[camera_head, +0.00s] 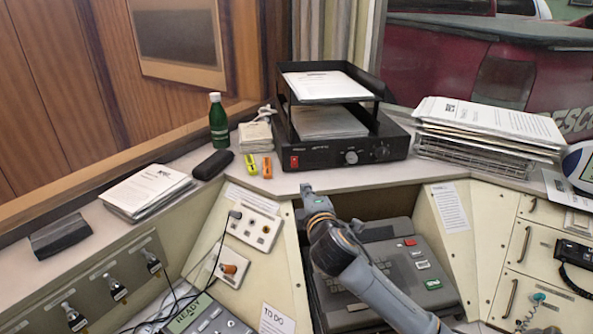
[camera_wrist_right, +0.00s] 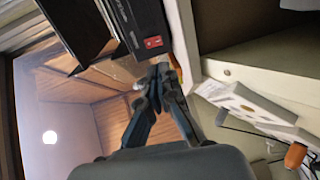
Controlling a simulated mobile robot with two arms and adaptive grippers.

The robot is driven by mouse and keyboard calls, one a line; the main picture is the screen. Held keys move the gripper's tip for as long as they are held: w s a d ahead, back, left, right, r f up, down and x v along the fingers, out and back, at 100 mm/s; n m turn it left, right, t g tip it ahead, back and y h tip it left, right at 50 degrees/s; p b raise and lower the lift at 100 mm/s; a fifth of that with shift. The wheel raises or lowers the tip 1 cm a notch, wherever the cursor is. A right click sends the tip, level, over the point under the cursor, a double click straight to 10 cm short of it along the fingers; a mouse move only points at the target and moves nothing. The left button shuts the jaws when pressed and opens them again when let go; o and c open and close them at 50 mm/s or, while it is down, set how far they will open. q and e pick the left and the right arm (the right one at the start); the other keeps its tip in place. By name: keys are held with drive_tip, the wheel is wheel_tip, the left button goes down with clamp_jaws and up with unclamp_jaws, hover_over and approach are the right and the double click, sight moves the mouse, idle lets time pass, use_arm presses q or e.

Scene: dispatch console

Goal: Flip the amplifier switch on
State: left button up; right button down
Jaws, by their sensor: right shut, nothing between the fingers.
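The amplifier (camera_head: 400,137) is a black box with knobs on its front, standing on the ledge under a paper tray. Its red switch (camera_head: 294,162) is at the left end of the front face. In the right wrist view the red switch (camera_wrist_right: 153,42) shows just beyond my fingertips. My right gripper (camera_head: 306,190) is shut and empty, just below and in front of the switch, at the ledge's front edge. The fingertips (camera_wrist_right: 161,70) look apart from the switch. I cannot tell the switch's position. My left gripper is not in view.
A black paper tray (camera_head: 375,82) sits on the amplifier. Yellow and orange markers (camera_head: 266,167), a green bottle (camera_head: 218,122) and a black case (camera_head: 212,165) are to the left. A paper stack (camera_head: 490,125) is at right. A grey keypad unit (camera_head: 400,262) lies below the ledge.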

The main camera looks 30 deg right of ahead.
approach(295, 166)
drive_tip(key=p+x, duration=0.1)
drive_tip(key=x, duration=0.6)
drive_tip(key=shift+p, duration=0.35)
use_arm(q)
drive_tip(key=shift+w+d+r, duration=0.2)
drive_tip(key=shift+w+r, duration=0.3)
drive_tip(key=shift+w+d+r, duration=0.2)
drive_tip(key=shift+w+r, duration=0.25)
use_arm(e)
drive_tip(key=shift+f, duration=0.1)
drive_tip(key=shift+w+f+b, duration=0.15)
drive_tip(key=shift+f+b, duration=0.15)
drive_tip(key=shift+b, duration=0.6)
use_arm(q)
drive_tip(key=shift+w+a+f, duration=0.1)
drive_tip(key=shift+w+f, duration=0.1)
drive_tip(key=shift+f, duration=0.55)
use_arm(e)
drive_tip(key=shift+r, duration=0.3)
